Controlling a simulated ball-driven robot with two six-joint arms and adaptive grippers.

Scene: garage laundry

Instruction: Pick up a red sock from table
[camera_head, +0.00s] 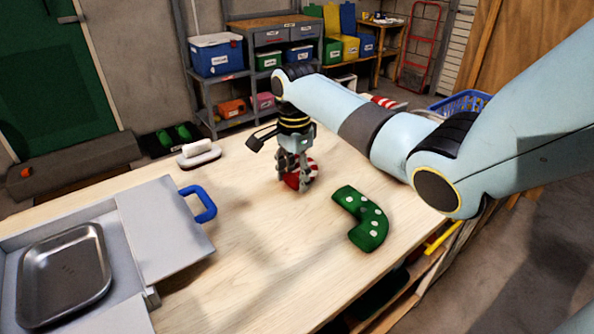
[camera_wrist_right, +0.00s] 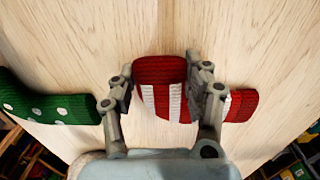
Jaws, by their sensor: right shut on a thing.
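The red sock (camera_head: 309,170) with white stripes lies on the light wooden table (camera_head: 260,270) near its far side. My right gripper (camera_head: 295,186) points down over it and is shut on it. In the right wrist view, the sock (camera_wrist_right: 165,98) sits between the two fingers of the gripper (camera_wrist_right: 160,78), and its end sticks out past the right finger. The fingers hide parts of the sock. I cannot tell if it is clear of the tabletop. My left gripper is not in view.
A green sock with white dots (camera_head: 372,226) lies right of my gripper. A grey case with a blue handle (camera_head: 172,228) and a metal tray (camera_head: 65,270) fill the left. A blue basket (camera_head: 462,102) is beyond the table.

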